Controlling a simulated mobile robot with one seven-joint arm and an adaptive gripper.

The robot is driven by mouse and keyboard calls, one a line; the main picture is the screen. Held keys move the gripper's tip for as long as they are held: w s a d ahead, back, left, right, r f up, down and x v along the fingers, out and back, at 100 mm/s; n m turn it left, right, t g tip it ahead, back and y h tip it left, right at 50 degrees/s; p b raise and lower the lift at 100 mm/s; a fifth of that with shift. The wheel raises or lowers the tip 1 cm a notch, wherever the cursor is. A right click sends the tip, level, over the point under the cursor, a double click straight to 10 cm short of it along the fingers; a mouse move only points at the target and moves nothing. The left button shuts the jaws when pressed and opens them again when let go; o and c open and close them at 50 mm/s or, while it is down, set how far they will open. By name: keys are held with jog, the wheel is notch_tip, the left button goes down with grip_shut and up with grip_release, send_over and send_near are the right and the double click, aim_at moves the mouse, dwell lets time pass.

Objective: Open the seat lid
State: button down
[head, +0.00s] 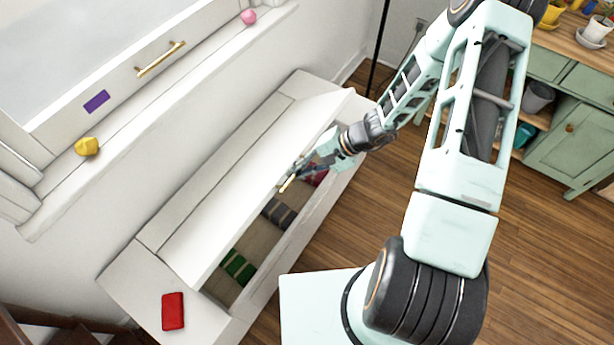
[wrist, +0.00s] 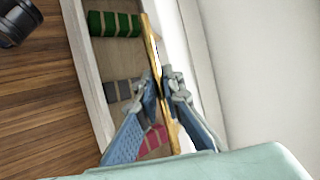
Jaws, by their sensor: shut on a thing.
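The white seat lid (head: 235,175) of the window bench (head: 275,265) is partly raised, with its front edge tilted up and an open gap in front of it. My gripper (head: 292,178) is at the lid's front edge. It is shut on the lid's brass handle (wrist: 151,48), a long bar that passes between the fingers (wrist: 164,84) in the wrist view. Through the gap I see the bench's inside with a green roll (head: 238,266), a grey roll (head: 279,213) and a red-pink roll (wrist: 153,139), partly hidden by my gripper.
A red box (head: 173,311) lies on the bench's fixed near end. A yellow lump (head: 87,146) and a pink ball (head: 249,16) sit on the window sill. A green cabinet (head: 575,140) stands at the right. Wooden floor (head: 540,250) is clear between bench and cabinet.

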jog(key=w+a+r+g+h+p, duration=0.1)
jog(key=w+a+r+h+p, duration=0.1)
jog(key=w+a+r, duration=0.5)
jog(key=w+a+r+m+g+h+p, duration=0.1)
jog(key=w+a+r+p, duration=0.4)
jog(key=a, duration=0.7)
jog(key=w+r+g+h, duration=0.1)
jog(key=w+r, duration=0.1)
jog(key=w, duration=0.1)
jog(key=shift+w+a+h, duration=0.2)
jog(key=shift+a+h, duration=0.1)
jog(key=shift+a, duration=0.1)
jog(key=shift+r, duration=0.1)
jog(key=c, duration=2)
grip_release()
jog(key=shift+c, duration=0.2)
jog(key=v, duration=1.2)
jog(key=shift+w, duration=0.15)
